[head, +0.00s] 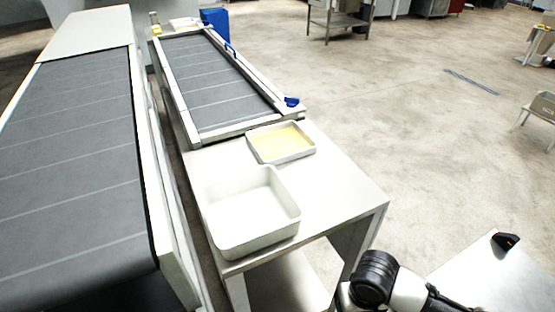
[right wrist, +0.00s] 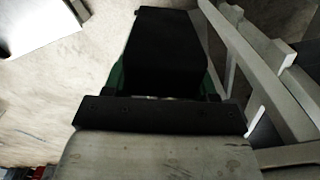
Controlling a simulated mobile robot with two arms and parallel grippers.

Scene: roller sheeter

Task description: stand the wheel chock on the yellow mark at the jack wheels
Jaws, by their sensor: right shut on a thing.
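In the right wrist view my right gripper (right wrist: 163,92) is shut on a large black block, which I take to be the wheel chock (right wrist: 165,45). The block extends away from the gripper and hides most of the fingers; only thin green edges show beside it. In the head view my right arm is at the bottom right, but its gripper and the block are out of frame. My left gripper is in neither view. I cannot make out the yellow mark or the jack wheels in either view.
White frame bars (right wrist: 260,65) run close along the right in the wrist view. The head view shows a belt conveyor (head: 75,150), a white table (head: 345,190) with a deep bin (head: 245,235) and a shallow tray (head: 313,155), and a dark wedge-like item (head: 506,241) on a pale surface.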

